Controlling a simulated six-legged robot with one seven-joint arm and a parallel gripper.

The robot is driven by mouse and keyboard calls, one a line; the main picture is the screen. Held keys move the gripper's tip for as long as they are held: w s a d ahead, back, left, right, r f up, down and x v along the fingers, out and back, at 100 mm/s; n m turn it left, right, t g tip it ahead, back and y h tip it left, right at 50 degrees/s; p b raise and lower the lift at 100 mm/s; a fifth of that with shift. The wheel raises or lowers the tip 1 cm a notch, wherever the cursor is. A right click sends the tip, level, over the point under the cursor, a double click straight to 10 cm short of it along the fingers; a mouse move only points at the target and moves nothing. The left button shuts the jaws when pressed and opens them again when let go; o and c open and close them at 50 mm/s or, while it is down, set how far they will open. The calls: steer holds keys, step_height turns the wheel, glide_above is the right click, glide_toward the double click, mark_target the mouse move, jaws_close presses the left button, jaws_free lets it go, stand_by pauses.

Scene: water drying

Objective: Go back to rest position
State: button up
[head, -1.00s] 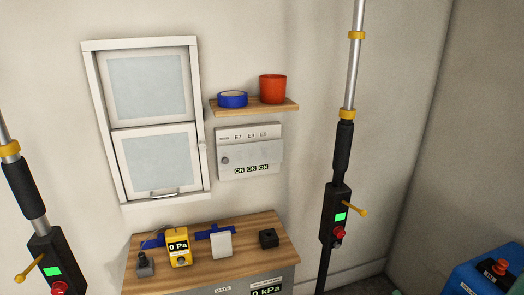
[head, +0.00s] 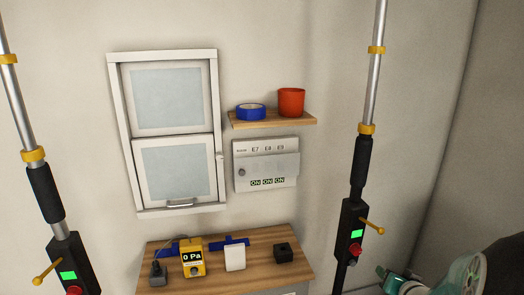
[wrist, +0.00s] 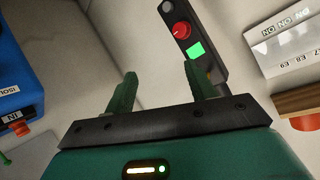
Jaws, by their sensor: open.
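My gripper (wrist: 163,92) shows in the wrist view, its two green fingers apart with nothing between them. Beyond the fingers are a pale wall and, just past the right finger, a black pole control box (wrist: 185,30) with a red knob and a green light. In the head view, part of my arm (head: 465,275) shows at the lower right corner; the fingertips cannot be made out there.
A wooden table (head: 215,268) holds a yellow gauge (head: 192,258) reading 0 Pa, a white box (head: 235,257) and a black block (head: 283,252). Poles stand on both sides. A shelf (head: 272,120), a switch panel (head: 266,165) and a window (head: 168,130) are on the wall.

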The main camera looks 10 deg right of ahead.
steer(key=a+r+n+g+h, duration=0.1)
steer(key=a+r+n+g, duration=0.1)
steer(key=a+r, duration=0.5)
steer(key=s+a+r+n+g+y, duration=0.2)
steer(key=s+a, duration=0.5)
steer(key=a, duration=0.4)
steer(key=s+a+r+n+g+y, duration=0.2)
steer(key=s+a+r+n, duration=0.2)
steer(key=s+a, duration=0.3)
steer(key=a, duration=0.4)
steer(key=shift+a+r+y, duration=0.2)
steer(key=shift+a+y, duration=0.1)
steer(key=shift+a, duration=0.1)
